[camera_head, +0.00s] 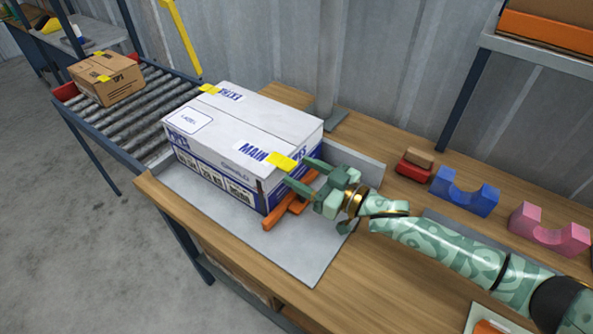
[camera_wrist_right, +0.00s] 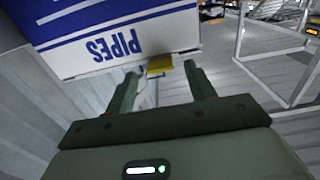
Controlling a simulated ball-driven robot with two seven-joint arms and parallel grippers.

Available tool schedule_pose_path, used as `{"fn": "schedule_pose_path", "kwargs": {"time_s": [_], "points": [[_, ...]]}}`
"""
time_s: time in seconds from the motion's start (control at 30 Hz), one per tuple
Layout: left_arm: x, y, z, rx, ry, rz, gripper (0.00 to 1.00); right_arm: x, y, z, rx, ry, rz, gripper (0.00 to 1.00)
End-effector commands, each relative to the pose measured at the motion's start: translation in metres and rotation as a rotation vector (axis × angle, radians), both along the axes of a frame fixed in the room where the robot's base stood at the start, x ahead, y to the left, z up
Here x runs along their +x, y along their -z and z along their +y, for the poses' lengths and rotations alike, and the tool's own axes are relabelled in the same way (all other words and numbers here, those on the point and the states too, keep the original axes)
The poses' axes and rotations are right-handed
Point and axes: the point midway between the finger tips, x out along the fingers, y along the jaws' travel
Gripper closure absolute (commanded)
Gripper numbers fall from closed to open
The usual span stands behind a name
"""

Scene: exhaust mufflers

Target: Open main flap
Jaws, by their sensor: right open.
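A white and blue box (camera_head: 240,120) stands closed on a grey metal plate (camera_head: 315,255) on the wooden bench. Its top reads "MAIN", and a yellow tab (camera_head: 281,161) sticks out at the near right edge of the top. A second yellow tab (camera_head: 209,89) is at the far left edge. My right gripper (camera_head: 298,173) is open at the box's right side, its fingers on either side of the near yellow tab. In the right wrist view, the tab (camera_wrist_right: 159,66) shows between the open fingertips (camera_wrist_right: 160,72); contact cannot be told. My left gripper is not in view.
An orange clamp-like piece (camera_head: 290,203) lies on the plate beside the box. A roller conveyor (camera_head: 150,110) with a brown box (camera_head: 107,79) is at the left. Blue (camera_head: 465,193) and pink (camera_head: 549,230) cradles stand on the bench at right.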

Motion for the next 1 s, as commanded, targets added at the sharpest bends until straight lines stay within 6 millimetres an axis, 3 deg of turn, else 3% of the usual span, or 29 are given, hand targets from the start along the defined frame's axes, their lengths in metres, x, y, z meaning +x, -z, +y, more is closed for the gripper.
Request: {"fn": "schedule_pose_path", "kwargs": {"time_s": [0.2, 0.47, 0.5, 0.7, 1.0], "points": [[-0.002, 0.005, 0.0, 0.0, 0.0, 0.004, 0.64, 0.012, 0.001, 0.017, 0.0, 0.0, 0.0, 0.45], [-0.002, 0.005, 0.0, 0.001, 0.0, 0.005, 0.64, 0.013, 0.0, 0.018, 0.0, 0.0, 0.0, 0.45], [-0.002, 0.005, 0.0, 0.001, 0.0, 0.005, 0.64, 0.013, 0.0, 0.018, 0.0, 0.0, 0.0, 0.48], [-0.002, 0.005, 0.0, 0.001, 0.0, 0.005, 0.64, 0.013, 0.0, 0.018, 0.0, 0.0, 0.0, 1.0], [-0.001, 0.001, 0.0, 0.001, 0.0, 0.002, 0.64, 0.013, -0.003, 0.018, -0.018, 0.001, -0.025, 1.0]]}}
